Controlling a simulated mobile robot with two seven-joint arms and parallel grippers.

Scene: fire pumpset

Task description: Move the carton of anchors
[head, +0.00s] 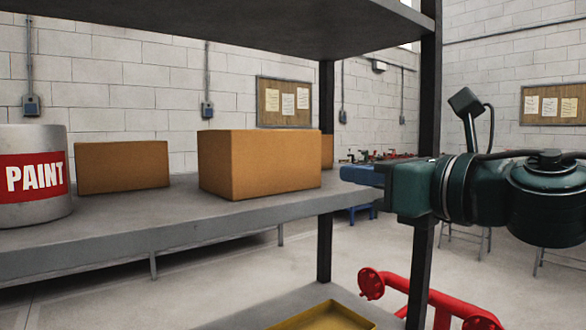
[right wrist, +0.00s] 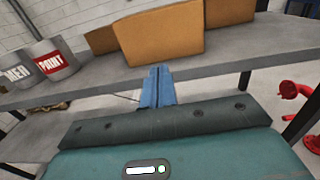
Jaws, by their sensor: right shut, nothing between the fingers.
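Plain brown cartons stand on the grey shelf (head: 150,225); no label shows which one holds anchors. The largest carton (head: 260,165) is nearest my right gripper, and it also shows in the right wrist view (right wrist: 160,36). A lower carton (head: 122,167) stands to its left. Part of another carton (head: 327,152) shows behind the large one. My right gripper (head: 345,174) has its blue fingers shut and empty, just right of the large carton with a small gap in the head view. The fingers (right wrist: 158,72) point toward its front in the wrist view. My left gripper is not in view.
A paint can (head: 35,175) stands at the left of the shelf. Dark posts (head: 427,120) and an upper shelf (head: 220,25) frame the space. Below are a yellow tray (head: 325,318) and red pipework (head: 435,300). The shelf front before the large carton is clear.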

